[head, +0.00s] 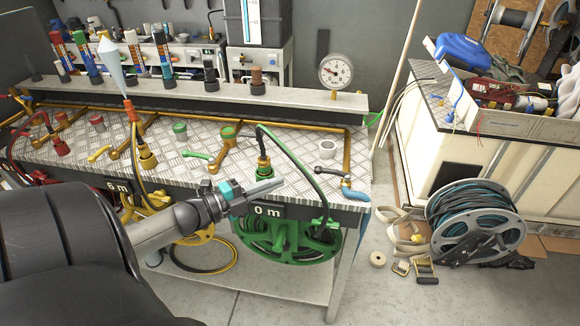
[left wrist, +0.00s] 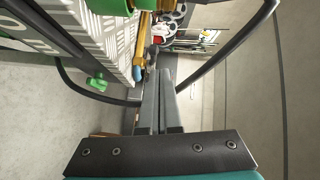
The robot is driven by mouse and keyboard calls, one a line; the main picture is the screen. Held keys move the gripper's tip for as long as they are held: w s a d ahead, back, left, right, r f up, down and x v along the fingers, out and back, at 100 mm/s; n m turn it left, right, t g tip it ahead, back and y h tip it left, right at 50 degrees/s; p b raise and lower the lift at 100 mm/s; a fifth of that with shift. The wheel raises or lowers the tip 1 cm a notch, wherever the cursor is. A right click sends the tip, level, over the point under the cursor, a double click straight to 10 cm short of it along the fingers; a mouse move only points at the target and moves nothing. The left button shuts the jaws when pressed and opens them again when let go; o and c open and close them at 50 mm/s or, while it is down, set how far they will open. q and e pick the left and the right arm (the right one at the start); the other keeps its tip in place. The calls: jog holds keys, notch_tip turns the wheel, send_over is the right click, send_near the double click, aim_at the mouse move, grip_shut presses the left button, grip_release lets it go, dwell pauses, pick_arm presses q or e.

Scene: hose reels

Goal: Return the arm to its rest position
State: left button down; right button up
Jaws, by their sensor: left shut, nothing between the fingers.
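My left arm comes in from the left in the head view. My left gripper (head: 264,188) is shut and empty, in front of the metal bench edge by the "0 m" plate. Its closed grey fingers (left wrist: 160,100) point away in the left wrist view. The green hose reel (head: 285,238) hangs under the bench front, just below and right of the gripper. A dark hose runs from the green fitting (head: 264,168) on the bench down toward that reel. I cannot tell whether the gripper touches the hose. My right gripper is not in view.
The metal bench (head: 330,180) carries valves, colored fittings and a pressure gauge (head: 336,72). A loose reel with teal hose (head: 475,225) and straps lie on the floor at right.

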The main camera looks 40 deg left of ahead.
pick_arm(q)
jog(key=s+d+f+n+g+y+b, duration=0.1)
jog(key=s+f+n+g+y, duration=0.4)
jog(key=f, duration=1)
jog(key=s+f+n+g+y, duration=0.15)
jog(key=s+f+n, duration=0.55)
jog(key=f, duration=0.8)
jog(key=s+d+f+n+g+h, duration=0.1)
jog(key=s+d+f+n+g, duration=0.1)
jog(key=s+d+f+g, duration=0.2)
jog(key=s+d+f+n+g+b, duration=0.1)
jog(key=s+d+f+g, duration=0.4)
jog(key=s+d+f, duration=0.6)
jog(key=s+d+n, duration=0.1)
jog(key=s+d, duration=0.3)
jog(key=s, duration=0.4)
jog(key=shift+s+d+f+n+h, duration=0.15)
jog(key=shift+d+f+n+h, duration=0.15)
jog(key=shift+h, duration=0.05)
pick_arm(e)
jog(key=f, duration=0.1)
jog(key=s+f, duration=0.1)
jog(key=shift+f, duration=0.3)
pick_arm(q)
jog(key=shift+s, duration=0.1)
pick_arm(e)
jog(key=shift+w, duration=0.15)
